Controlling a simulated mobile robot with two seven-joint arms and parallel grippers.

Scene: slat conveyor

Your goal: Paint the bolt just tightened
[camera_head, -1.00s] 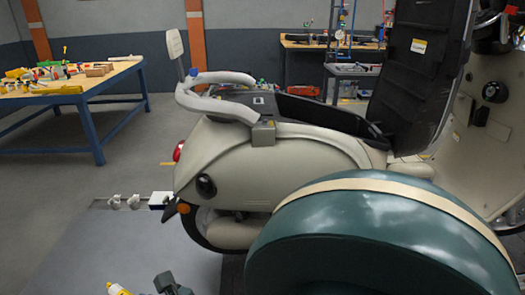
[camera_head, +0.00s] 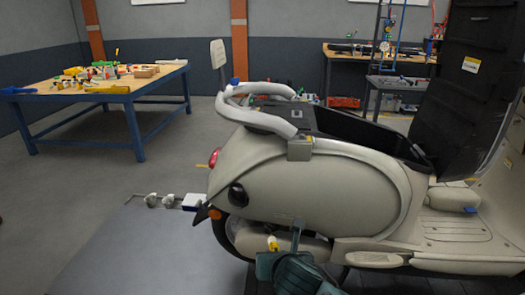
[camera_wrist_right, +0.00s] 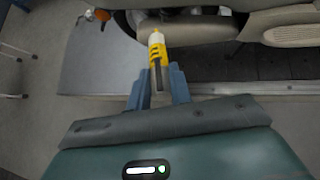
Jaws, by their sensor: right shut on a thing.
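A cream scooter (camera_head: 300,190) stands on the right with its black seat (camera_head: 470,85) raised open. My right gripper (camera_head: 283,250) is low in front of the scooter's lower rear side. It is shut on a yellow and white paint marker (camera_wrist_right: 157,50), which points away from the fingers. The marker (camera_head: 273,243) also shows in the head view. In the right wrist view, the marker tip is close to the rounded cream part (camera_wrist_right: 185,28) under the scooter, but I cannot tell whether they touch. I cannot make out the bolt. My left gripper is not in view.
A blue-legged table (camera_head: 60,95) with tools stands at the back left. A dark workbench (camera_head: 350,55) stands behind the scooter. A grey platform (camera_head: 140,250) lies left of the scooter. The floor between the table and the scooter is clear.

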